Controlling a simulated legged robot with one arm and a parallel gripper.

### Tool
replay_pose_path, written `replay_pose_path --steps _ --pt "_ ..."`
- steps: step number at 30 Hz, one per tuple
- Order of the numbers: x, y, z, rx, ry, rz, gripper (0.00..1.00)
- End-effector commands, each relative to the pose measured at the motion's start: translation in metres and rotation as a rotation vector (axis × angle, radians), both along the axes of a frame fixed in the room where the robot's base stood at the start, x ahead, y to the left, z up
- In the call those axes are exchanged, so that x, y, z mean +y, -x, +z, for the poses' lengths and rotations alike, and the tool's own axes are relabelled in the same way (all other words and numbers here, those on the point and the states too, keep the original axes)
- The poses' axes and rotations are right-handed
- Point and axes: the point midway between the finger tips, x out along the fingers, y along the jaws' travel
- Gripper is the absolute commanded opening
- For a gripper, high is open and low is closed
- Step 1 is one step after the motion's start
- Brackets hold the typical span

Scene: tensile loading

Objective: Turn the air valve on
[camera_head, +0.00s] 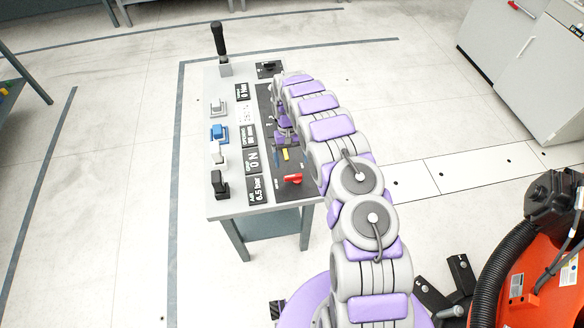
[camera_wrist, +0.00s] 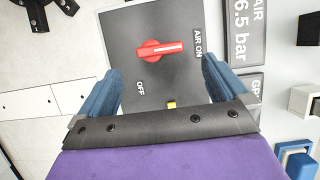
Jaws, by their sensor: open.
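The air valve has a red handle (camera_wrist: 160,50) on a dark panel plate; it also shows near the front of the console in the head view (camera_head: 293,179). The handle lies nearly level in the wrist view, with its white line pointing right toward the AIR ON label (camera_wrist: 198,43). The OFF label (camera_wrist: 141,87) is below it. My gripper (camera_wrist: 162,68) is open, with its blue fingers on either side of the handle in the picture. The handle is between them and slightly beyond the tips. I see no contact; the remaining distance is unclear.
The console (camera_head: 235,212) carries a black lever (camera_head: 218,40), a blue button (camera_head: 219,132), other buttons and displays, one reading AIR 6.5 bar (camera_wrist: 243,28). A grey cabinet (camera_head: 500,50) stands at upper right and an orange machine (camera_head: 520,270) at lower right. The floor left of the console is clear.

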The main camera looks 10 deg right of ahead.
Motion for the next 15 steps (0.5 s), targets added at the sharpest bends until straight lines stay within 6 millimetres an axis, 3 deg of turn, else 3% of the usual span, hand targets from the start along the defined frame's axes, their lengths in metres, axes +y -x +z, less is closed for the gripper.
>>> replay_pose_path --steps 7,15 --pt "0.001 -0.024 0.051 -0.008 -0.001 0.000 1.00" --pt "0.001 -0.037 0.084 -0.003 0.000 0.001 1.00"
